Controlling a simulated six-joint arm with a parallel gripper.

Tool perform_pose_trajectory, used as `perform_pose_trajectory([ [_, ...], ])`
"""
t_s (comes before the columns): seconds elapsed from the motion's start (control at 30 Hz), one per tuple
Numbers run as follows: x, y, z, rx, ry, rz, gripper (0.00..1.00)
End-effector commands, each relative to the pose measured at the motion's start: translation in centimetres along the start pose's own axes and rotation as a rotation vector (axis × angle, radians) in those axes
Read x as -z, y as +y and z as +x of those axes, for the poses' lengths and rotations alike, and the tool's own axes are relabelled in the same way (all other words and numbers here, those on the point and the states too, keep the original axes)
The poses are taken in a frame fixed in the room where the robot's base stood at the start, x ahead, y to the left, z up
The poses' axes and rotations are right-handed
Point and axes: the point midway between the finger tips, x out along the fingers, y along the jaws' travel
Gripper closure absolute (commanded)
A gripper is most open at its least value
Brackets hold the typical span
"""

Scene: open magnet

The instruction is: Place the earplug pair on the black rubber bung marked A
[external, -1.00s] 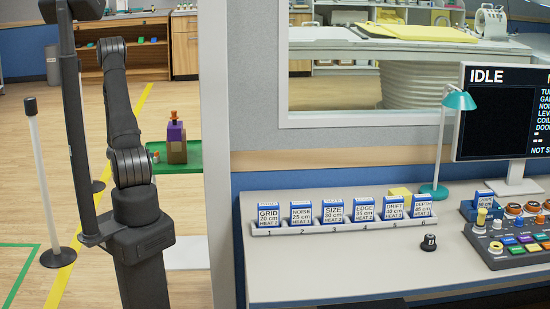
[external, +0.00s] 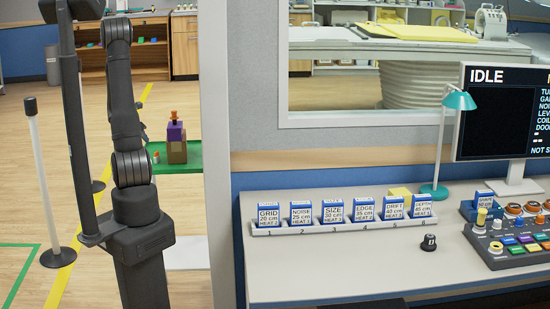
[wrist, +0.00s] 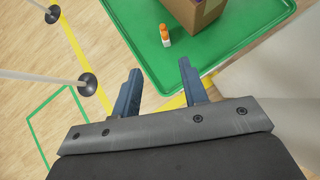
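A small orange-and-white item (wrist: 165,35) stands on the green tray (wrist: 235,52) in the wrist view, beside a brown box (wrist: 192,14). It also shows in the external view (external: 155,157); I cannot tell for sure whether it is the earplug pair.
A card rack (external: 340,226) with several cards stands on the desk (external: 330,270), near a teal lamp (external: 458,100) and a control panel (external: 515,245). A pale wall edge (external: 216,150) separates tray and desk. Barrier posts (external: 40,180) stand at left.

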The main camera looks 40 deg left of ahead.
Motion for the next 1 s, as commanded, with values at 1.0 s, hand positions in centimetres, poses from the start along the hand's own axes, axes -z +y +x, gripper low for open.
perform_pose_trajectory([
  [1.0, 0.2, -0.4, 12.8, 0.003, 0.001, -0.002, 0.60],
])
